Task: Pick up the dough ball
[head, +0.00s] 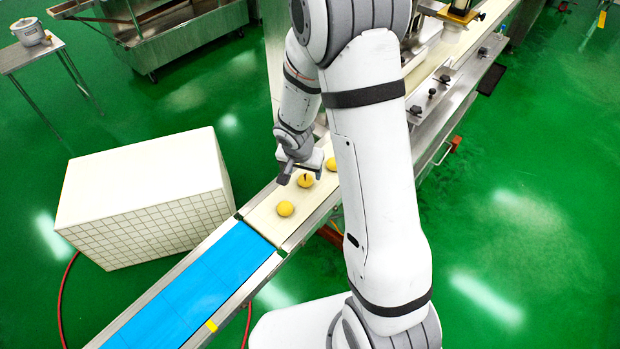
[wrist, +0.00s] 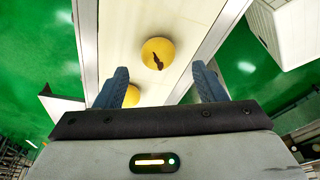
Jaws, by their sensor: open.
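Three round yellow dough balls show on the cream belt (head: 262,222) in the head view: a front one (head: 285,208), a middle one (head: 305,180) with a dark mark on top, and a far one (head: 332,164) beside my arm. My gripper (head: 294,176) is open over the belt, close to the middle ball. In the wrist view, a dough ball with a dark mark (wrist: 152,47) lies beyond and between the fingertips of my open gripper (wrist: 162,80), with nothing between the fingers. Another yellow ball (wrist: 132,96) is partly hidden by the left finger.
A blue belt section (head: 190,290) continues toward the front left. A white tiled box (head: 140,190) stands left of the conveyor. Machine parts (head: 440,90) flank the belt at the back right. A metal rail (wrist: 88,40) borders the belt.

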